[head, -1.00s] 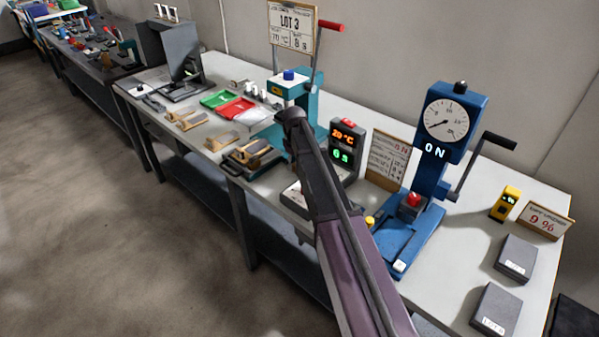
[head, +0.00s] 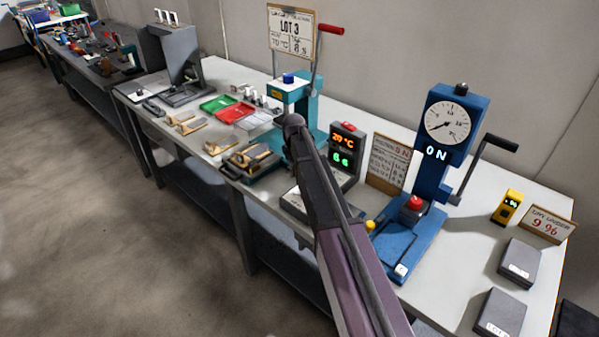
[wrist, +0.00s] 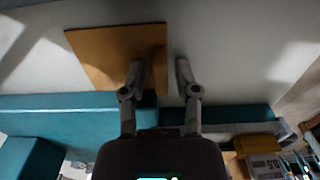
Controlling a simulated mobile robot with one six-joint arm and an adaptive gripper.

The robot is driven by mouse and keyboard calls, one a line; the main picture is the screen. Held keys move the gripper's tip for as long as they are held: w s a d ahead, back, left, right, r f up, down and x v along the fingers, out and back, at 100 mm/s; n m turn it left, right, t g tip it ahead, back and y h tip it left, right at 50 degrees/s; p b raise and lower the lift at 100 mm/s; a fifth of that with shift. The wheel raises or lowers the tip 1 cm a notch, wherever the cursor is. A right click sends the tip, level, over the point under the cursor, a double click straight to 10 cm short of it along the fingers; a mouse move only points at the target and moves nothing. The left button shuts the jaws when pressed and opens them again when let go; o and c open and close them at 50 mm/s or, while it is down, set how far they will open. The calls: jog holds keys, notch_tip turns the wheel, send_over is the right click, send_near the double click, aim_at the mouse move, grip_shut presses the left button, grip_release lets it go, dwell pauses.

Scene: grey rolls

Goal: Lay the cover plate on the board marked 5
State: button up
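My gripper (wrist: 158,72) is open in the wrist view, its two fingers apart. A flat orange-brown plate (wrist: 100,50) lies beyond them, with the left finger overlapping its right part. I cannot tell whether it is the cover plate or whether a finger touches it. In the head view my arm hides my fingertips, near the teal press (head: 316,88). Several tan pieces lie on the bench, including one on the left (head: 188,127), one nearer (head: 218,148) and one on a dark block (head: 252,153). No mark 5 is legible.
A blue press (head: 430,190) stands to the right of my arm, with two grey boxes (head: 518,260) farther right. A small display unit (head: 345,145) is close beside my arm. Green (head: 217,103) and red (head: 235,113) trays lie behind the tan pieces.

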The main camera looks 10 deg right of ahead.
grip_shut()
jog(key=shift+r, duration=0.2)
notch_tip(320, 180, up, 10)
jog(key=p, duration=1)
jog(key=shift+f, duration=0.2)
jog(key=shift+s, duration=0.1)
dwell(0.5)
